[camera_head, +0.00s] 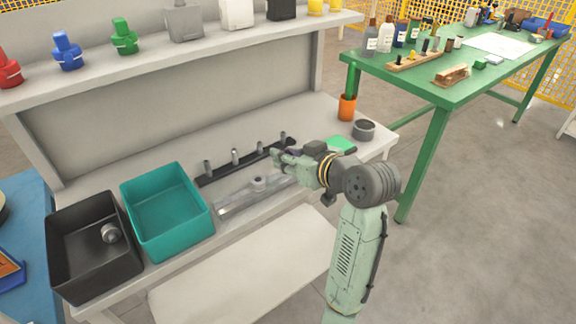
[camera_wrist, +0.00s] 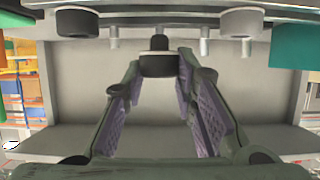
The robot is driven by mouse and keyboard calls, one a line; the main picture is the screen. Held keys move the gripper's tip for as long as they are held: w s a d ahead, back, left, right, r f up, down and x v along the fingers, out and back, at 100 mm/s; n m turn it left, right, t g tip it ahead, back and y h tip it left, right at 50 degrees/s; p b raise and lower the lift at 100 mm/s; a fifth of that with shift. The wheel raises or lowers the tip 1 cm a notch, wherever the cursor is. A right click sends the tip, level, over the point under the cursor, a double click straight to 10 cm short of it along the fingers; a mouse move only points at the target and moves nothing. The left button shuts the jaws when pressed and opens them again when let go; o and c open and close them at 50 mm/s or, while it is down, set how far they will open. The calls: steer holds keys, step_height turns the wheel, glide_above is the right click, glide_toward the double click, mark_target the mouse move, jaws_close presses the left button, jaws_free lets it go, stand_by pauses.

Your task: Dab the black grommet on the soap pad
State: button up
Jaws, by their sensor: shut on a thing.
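My gripper (camera_head: 279,158) is above the white bench, over the right part of a pale, clear-looking strip. In the wrist view, its two fingers (camera_wrist: 158,68) are closed on the black grommet (camera_wrist: 158,65), a short dark cylinder with a narrower dark part on it. The grommet is too small to make out in the head view. A green pad (camera_head: 341,144), which looks like the soap pad, lies on the bench right of and behind my gripper. My wrist partly covers its near side. The gripper and grommet are apart from the pad.
Behind the gripper is a dark rail (camera_head: 222,170) with upright grey pegs. A grey round piece (camera_head: 259,184) sits on the pale strip (camera_head: 230,204). An orange cup (camera_head: 347,108) and dark round container (camera_head: 363,130) stand near the pad. Teal (camera_head: 165,211) and black (camera_head: 93,262) bins are left.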

steer(key=s, duration=0.1)
steer(key=s+a+b, duration=0.1)
steer(key=s, duration=0.1)
steer(key=s+a+b, duration=0.1)
steer(key=s, duration=0.1)
steer(key=shift+s+a+f, duration=0.1)
steer(key=shift+a, duration=0.05)
steer(key=s+b, duration=0.1)
steer(key=b, duration=0.1)
steer(key=s+b, duration=0.1)
steer(key=b, duration=0.2)
steer(key=shift+a+f, duration=0.1)
steer(key=shift+a, duration=0.3)
steer(key=s+a+r+b, duration=0.1)
steer(key=s+a+b, duration=0.2)
steer(key=s+b, duration=0.4)
steer(key=shift+s+a+r+b, duration=0.2)
steer(key=shift+r+b, duration=0.2)
steer(key=shift+b, duration=1.7)
